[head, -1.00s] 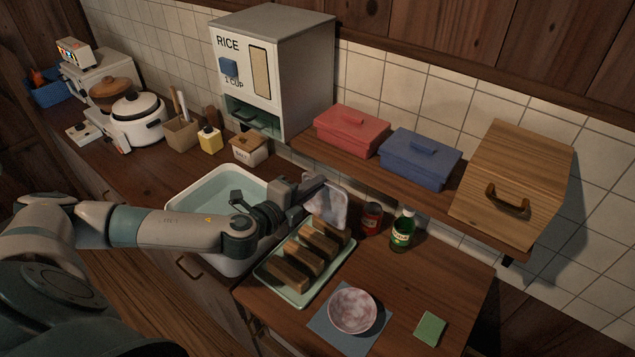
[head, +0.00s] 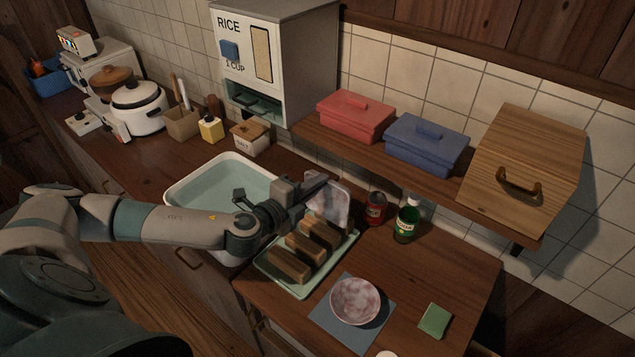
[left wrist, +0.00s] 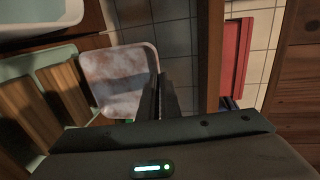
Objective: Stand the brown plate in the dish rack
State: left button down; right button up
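A square plate with rounded corners (head: 336,206), mottled pinkish white rather than plain brown, is upright at the far end of the dish rack. It also shows in the left wrist view (left wrist: 122,72). The dish rack (head: 301,292) is a pale green tray with several thick brown wooden bars across it; it shows at the left of the wrist view (left wrist: 52,57). My left gripper (head: 322,185) is shut on the plate's edge, its fingers dark and thin in the wrist view (left wrist: 158,98). I cannot tell whether the plate touches the rack. My right gripper is out of view.
A sink basin (head: 188,186) lies left of the rack. A red jar (head: 376,209) and green bottle (head: 406,221) stand close to the plate's right. A bowl (head: 355,300) sits on a blue mat (head: 322,318); a green sponge (head: 435,320) lies beyond. A shelf holds red and blue boxes (head: 428,146).

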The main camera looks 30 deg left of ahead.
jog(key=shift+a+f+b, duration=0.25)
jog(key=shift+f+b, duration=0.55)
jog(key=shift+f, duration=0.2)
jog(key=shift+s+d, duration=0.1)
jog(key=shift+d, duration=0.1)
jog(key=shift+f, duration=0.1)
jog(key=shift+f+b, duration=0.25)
jog(key=shift+b, duration=0.1)
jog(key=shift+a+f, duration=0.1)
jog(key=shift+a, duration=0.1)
dwell(0.6)
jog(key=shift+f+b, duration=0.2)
jog(key=shift+b, duration=0.15)
